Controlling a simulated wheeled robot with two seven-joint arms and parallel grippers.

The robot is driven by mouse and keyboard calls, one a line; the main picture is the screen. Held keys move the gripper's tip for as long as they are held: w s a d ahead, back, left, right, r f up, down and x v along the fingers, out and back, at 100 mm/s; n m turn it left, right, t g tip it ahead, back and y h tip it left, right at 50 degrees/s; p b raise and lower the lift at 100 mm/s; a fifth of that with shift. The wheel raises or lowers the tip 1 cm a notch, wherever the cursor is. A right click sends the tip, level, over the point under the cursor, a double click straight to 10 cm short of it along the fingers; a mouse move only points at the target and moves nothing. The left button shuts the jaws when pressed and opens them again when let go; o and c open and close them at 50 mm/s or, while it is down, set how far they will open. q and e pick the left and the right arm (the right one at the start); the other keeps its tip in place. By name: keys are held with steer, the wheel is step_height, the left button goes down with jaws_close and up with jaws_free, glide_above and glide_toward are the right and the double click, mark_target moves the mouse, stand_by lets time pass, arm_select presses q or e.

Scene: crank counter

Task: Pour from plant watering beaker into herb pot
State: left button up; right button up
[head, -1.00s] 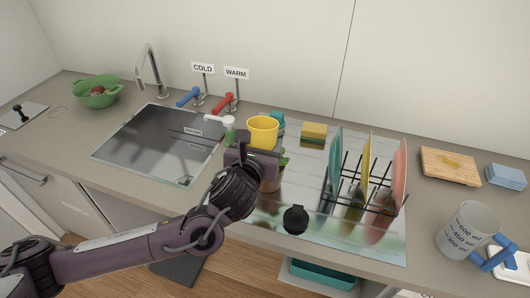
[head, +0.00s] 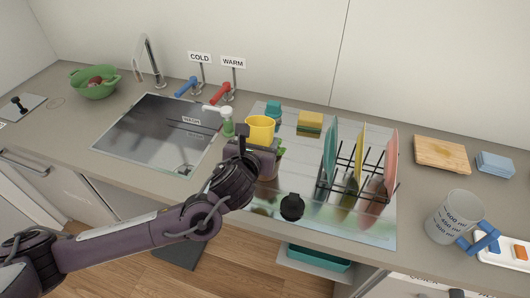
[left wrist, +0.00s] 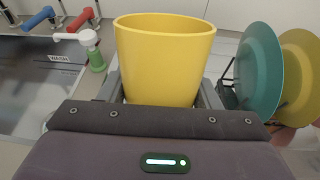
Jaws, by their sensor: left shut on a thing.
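A yellow beaker (head: 259,128) is held upright by my left gripper (head: 253,143) above the draining area beside the sink. The left wrist view shows the same beaker (left wrist: 163,60) between the two fingers, which are shut on it. Its inside is too little seen to tell its contents. My right gripper is not in view.
A dish rack (head: 352,190) with upright plates stands to the right. A soap dispenser (head: 228,125) and the sink (head: 150,135) lie to the left. A measuring jug (head: 455,215) stands at the right front. Sponges (head: 310,123) lie behind the beaker.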

mark_target(256, 132)
arm_select(q)
steer(key=t+b, duration=0.1)
steer(key=b, duration=0.3)
steer(key=shift+w+f+b, duration=0.25)
steer(key=shift+f+b, duration=0.05)
steer(key=shift+r+b, duration=0.7)
steer(key=shift+w+d+r+p, duration=0.15)
steer(key=shift+r+p, duration=0.25)
steer(key=shift+p, duration=0.35)
steer(key=shift+r, duration=0.15)
steer(key=shift+r+p, duration=0.5)
steer(key=shift+r, duration=0.85)
